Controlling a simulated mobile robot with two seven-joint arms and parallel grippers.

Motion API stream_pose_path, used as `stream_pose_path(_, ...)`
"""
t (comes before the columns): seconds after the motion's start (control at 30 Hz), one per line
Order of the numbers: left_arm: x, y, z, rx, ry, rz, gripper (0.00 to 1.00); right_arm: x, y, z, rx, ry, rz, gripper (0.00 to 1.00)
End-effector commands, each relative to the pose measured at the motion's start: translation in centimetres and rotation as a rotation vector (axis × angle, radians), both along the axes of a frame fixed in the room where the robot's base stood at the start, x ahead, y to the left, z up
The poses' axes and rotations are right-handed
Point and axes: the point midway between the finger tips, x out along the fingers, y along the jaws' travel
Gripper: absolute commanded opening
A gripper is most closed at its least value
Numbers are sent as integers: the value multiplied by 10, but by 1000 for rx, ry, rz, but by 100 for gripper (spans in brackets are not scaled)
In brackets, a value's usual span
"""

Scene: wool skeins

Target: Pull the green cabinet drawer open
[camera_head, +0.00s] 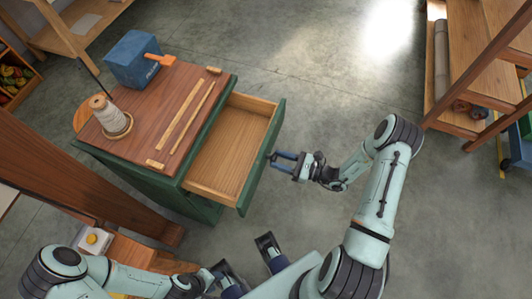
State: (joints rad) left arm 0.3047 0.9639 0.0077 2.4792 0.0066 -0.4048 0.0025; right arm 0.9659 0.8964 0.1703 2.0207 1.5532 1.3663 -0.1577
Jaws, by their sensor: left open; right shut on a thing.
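The green cabinet (160,190) has a brown wooden top. Its drawer (228,150) is pulled well out to the right, with an empty wooden inside and a green front panel (262,160). My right gripper (275,160) is at the outer side of that front, shut on the drawer's handle, which is mostly hidden between the fingers. My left gripper (246,258) is open and empty, low in the view, below the drawer and apart from the cabinet.
On the cabinet top are a blue box (133,60) with an orange handle-like part, a cream spool (108,113) and wooden strips (180,115). A wooden shelf (455,60) stands at the upper right. The floor (310,80) right of the cabinet is clear.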

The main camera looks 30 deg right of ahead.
Motion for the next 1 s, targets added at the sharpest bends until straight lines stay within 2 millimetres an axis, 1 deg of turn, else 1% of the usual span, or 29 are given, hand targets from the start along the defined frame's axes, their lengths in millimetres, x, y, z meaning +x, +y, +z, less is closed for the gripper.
stream_pose_path(0.03, 0, 0, 0, 0, 1, 0, 43, -4, -3, -1, 0, 2, -1, 0)
stream_pose_path(0.13, 0, 0, 1, 0, 2, -1, 43, -9, -7, -1, -1, 2, 0, 0)
stream_pose_path(0.5, 0, 0, 1, 0, 2, -1, 43, -10, -7, -1, -1, 2, 1, 0)
stream_pose_path(0.53, 0, 0, 1, 0, 2, -1, 43, -10, -7, -1, -1, 2, 1, 43)
stream_pose_path(0.6, 0, 0, 1, 0, 2, -1, 43, -10, -7, -1, -1, 2, 1, 65)
stream_pose_path(0.87, 0, 0, 1, 1, 1, 0, 43, -10, -8, -1, -1, 1, 1, 65)
stream_pose_path(1.0, 0, 0, 1, 0, 1, 0, 43, -15, -12, -1, -1, 0, -1, 65)
